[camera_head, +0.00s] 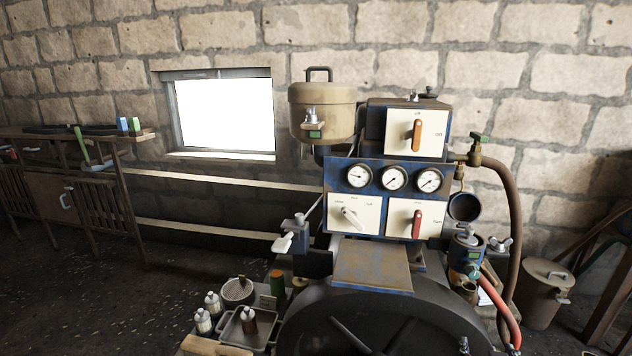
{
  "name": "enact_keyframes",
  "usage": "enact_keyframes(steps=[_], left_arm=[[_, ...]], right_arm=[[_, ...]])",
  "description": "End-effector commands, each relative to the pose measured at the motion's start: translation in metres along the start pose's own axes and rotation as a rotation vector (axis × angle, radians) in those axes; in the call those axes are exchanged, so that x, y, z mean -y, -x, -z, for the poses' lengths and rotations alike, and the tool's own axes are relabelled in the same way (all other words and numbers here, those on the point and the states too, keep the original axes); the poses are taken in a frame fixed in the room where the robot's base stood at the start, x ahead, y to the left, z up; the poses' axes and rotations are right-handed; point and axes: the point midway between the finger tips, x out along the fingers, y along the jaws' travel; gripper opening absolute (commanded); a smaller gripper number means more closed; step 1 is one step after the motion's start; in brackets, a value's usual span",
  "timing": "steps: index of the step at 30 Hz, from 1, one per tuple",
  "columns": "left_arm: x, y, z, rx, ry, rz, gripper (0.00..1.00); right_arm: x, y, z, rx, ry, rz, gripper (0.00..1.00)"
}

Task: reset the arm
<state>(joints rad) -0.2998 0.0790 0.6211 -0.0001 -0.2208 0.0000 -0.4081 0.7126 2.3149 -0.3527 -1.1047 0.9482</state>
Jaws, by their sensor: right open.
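My right gripper (489,349) shows only as small tips at the bottom edge, right of centre. The tips stand apart, in front of the engine's lower right side; the rest of it is cut off by the frame. I see nothing held between them. My left gripper is not in view. The engine (385,310) stands at centre right, with a dark flywheel low in front. Its blue panel (392,162) carries three round gauges and white switch plates with orange, red and pale levers. The belt cannot be made out.
A tray (262,333) with small bottles stands at the lower left of the engine. A lidded bin (545,290) and a brown hose (513,215) are at the right. A wooden bench (95,160) stands at the far left. The floor between bench and engine is clear.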

Motion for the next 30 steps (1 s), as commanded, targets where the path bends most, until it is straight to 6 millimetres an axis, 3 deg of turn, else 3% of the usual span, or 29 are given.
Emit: enact_keyframes(steps=[1,3,6,9,15,23,26,30], left_arm=[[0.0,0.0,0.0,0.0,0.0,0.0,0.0],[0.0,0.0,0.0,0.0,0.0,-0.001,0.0],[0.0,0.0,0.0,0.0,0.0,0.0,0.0],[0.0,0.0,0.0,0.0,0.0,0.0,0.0],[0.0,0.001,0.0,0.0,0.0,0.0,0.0],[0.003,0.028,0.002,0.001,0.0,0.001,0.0],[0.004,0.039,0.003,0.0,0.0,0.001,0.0],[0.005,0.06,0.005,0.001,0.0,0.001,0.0]], right_arm=[[0.007,0.013,-0.034,0.12,0.023,0.001,0.72],[0.015,0.032,-0.073,0.268,0.079,0.021,0.72],[0.031,0.06,-0.115,0.439,0.151,0.084,0.72],[0.047,0.089,-0.147,0.579,0.212,0.172,0.72],[0.082,0.15,-0.189,0.786,0.317,0.404,0.72],[0.087,0.097,-0.256,0.821,0.324,0.377,0.72],[0.087,0.083,-0.291,0.84,0.324,0.372,0.72],[0.081,0.073,-0.357,0.877,0.324,0.364,0.72]])
